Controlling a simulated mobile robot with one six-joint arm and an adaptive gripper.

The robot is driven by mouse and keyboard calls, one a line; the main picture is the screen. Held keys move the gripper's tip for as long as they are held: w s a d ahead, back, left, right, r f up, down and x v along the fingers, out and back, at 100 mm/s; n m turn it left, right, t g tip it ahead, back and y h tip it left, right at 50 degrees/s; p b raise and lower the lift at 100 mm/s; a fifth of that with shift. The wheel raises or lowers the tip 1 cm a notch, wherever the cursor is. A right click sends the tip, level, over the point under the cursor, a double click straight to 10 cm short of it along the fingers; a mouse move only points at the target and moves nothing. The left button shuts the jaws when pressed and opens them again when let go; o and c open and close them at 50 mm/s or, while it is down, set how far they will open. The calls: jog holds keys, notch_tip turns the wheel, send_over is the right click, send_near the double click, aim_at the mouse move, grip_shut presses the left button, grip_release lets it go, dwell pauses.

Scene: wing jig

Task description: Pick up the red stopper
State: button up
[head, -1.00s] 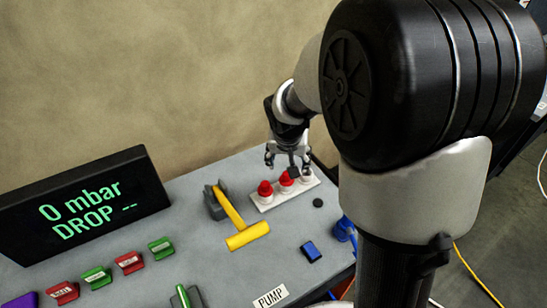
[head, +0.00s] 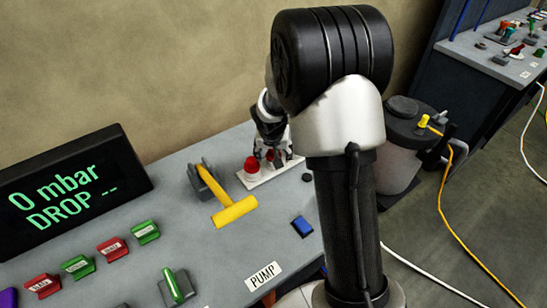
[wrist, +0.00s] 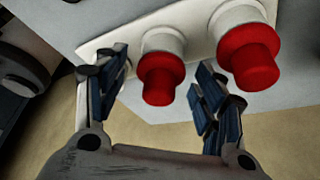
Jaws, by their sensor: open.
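Two red stoppers sit upright on white collars along a white strip (head: 268,179). The left one (head: 252,165) is clear in the head view and also shows at the right of the wrist view (wrist: 248,60), outside the fingers. The other red stopper (wrist: 160,78) lies between the two fingers of my gripper (wrist: 162,62) in the wrist view. My gripper is open, with a gap visible on both sides of that stopper. In the head view my gripper (head: 272,155) is down at the strip and hides most of this stopper and the strip's far end.
A dark round piece (head: 307,177) and a blue block (head: 302,227) are nearby. The pressure display (head: 70,180) stands at left, with red and green labelled blocks before it.

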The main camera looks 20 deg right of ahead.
jog(key=shift+w+d+f, duration=0.1)
jog(key=shift+f, duration=0.1)
jog(key=shift+c, duration=0.4)
jog(key=c, duration=1.1)
